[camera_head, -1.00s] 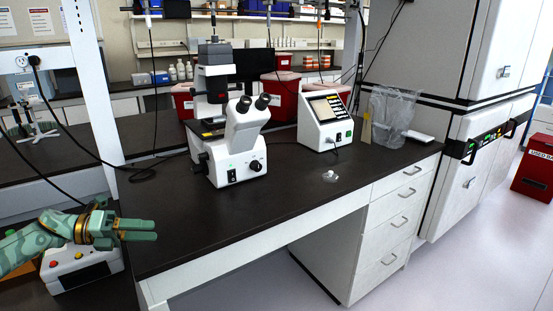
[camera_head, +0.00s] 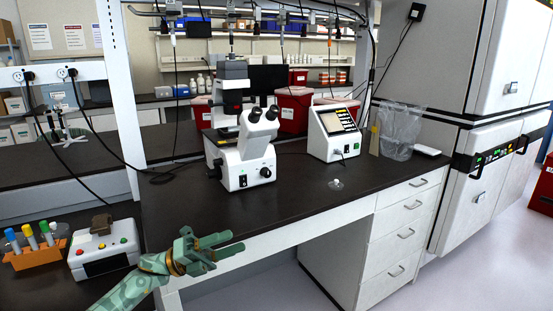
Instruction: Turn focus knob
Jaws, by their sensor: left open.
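A white microscope (camera_head: 237,165) with two black eyepieces stands on the dark bench. A dark round knob (camera_head: 265,172) sits on the right of its base front, and a black knob (camera_head: 214,167) sticks out at its left side; I cannot tell which is the focus knob. My left gripper (camera_head: 226,247), green with a gold wrist, is open and empty. It is low in the picture at the front edge of the bench, in front of the microscope and apart from it. My right gripper is not in view.
A white device with a screen (camera_head: 333,132) stands right of the microscope. A small clear object (camera_head: 336,184) lies on the bench (camera_head: 300,205). At left are a white box with coloured buttons (camera_head: 104,249) and an orange tube rack (camera_head: 36,256). The bench front is mostly clear.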

